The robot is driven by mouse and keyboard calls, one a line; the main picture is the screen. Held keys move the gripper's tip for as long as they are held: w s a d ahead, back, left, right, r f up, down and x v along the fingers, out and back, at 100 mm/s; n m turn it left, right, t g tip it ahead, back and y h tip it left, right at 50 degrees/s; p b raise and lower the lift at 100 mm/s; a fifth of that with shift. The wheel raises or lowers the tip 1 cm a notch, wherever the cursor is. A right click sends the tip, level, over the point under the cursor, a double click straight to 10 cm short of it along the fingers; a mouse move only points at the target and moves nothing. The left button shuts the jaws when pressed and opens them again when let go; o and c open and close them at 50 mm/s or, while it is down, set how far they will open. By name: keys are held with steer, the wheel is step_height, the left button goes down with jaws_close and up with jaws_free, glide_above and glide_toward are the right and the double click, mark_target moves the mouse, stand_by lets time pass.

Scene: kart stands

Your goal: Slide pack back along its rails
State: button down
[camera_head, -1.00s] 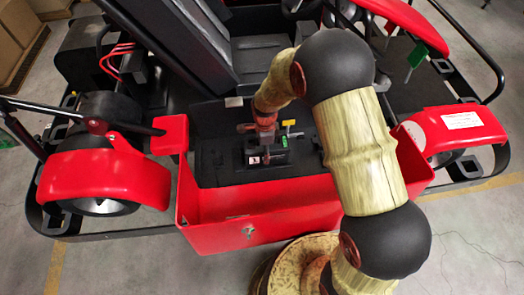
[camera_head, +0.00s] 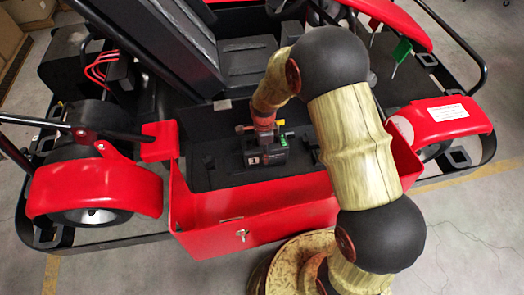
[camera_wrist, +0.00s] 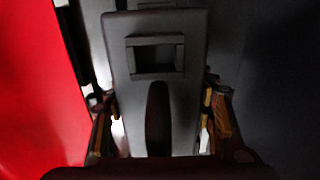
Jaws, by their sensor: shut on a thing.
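The pack (camera_head: 268,152) is a dark block with a small white label and a green mark. It sits on the black floor inside the kart's red-fronted bay (camera_head: 262,208). My gripper (camera_wrist: 158,125) is shut on the pack, with one finger on each side of its grey body (camera_wrist: 155,55) in the wrist view. That body has a square recess and a long dark slot. In the head view my gripper comes down on the pack from above. The rails under the pack cannot be made out.
The red bay wall stands close on the left in the wrist view (camera_wrist: 35,90). The black seat (camera_head: 247,60) is farther back. Red fenders (camera_head: 92,188) and black bars flank the bay.

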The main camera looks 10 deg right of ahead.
steer(key=c, duration=0.7)
jaws_free()
steer(key=shift+o, duration=0.2)
steer(key=shift+r, duration=0.1)
step_height(320, 180, up, 12)
steer(key=shift+f, duration=0.1)
steer(key=s+d+r+n+t+b, duration=0.35)
steer(key=s+r+n, duration=0.45)
steer(key=r, duration=0.5)
steer(key=s+d+r+n+t+b, duration=0.1)
steer(key=s+d+r+n, duration=0.1)
steer(key=s+n, duration=0.3)
steer(key=s+d+r+n+t+b, duration=0.1)
steer(key=s+n, duration=0.4)
steer(key=s, duration=0.5)
steer(key=shift+d+r+b, duration=0.4)
steer(key=shift+r+b, duration=0.1)
steer(key=shift+r, duration=0.45)
